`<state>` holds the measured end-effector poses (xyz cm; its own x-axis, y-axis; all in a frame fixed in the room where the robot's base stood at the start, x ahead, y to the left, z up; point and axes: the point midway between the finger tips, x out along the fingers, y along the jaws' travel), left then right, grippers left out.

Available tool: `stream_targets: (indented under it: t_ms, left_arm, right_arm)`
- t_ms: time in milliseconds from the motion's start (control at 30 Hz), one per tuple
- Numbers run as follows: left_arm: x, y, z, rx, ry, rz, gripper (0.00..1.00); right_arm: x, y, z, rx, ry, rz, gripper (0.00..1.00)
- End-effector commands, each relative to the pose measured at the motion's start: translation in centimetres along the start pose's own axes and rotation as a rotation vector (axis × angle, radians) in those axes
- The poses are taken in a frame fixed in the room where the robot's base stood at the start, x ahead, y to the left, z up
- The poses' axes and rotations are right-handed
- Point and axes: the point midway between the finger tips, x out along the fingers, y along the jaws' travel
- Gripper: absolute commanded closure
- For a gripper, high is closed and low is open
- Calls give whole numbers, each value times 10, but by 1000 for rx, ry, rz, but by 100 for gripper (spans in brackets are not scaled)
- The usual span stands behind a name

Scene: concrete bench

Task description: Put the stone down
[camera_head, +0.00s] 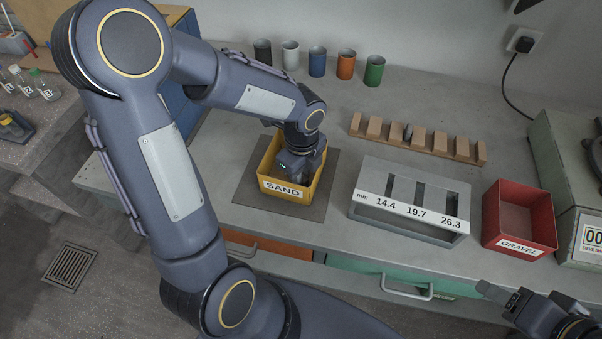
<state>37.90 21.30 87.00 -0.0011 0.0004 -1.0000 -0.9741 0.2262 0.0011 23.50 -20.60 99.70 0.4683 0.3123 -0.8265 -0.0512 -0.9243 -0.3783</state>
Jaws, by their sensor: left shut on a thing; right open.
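My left gripper (297,165) reaches down into the yellow bin labelled SAND (285,190). It is shut on the stone, which the gripper and the bin walls hide from view. I cannot tell whether the stone touches the bin floor. My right gripper (497,294) is open and empty at the lower right, in front of the bench edge.
The yellow bin stands on a dark mat (249,200). To its right are a grey slotted gauge (410,210) and a red GRAVEL bin (540,228). Behind are a wooden rack (455,150) holding a small grey piece (408,131), and several coloured cups (346,64).

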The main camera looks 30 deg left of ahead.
Motion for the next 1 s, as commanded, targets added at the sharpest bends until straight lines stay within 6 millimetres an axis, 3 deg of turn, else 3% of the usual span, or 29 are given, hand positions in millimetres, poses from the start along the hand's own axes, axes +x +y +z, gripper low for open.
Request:
stream_targets:
  t_ms: [433, 467, 600, 867, 1000]
  left_arm:
    - [10, 0, 0, 0, 0, -1, 100]
    - [8, 0, 0, 0, 0, -1, 76]
    - [8, 0, 0, 0, 0, -1, 58]
    - [7, 0, 0, 0, 0, -1, 58]
    - [-2, -1, 0, 0, -1, -4, 58]
  right_arm:
    - [4, 2, 2, 0, 0, 0, 43]
    - [2, 1, 1, 0, 0, 0, 43]
    - [2, 1, 1, 0, 0, 0, 43]
    - [2, 1, 1, 0, 0, 0, 43]
    - [-1, 0, 0, 0, 0, 0, 43]
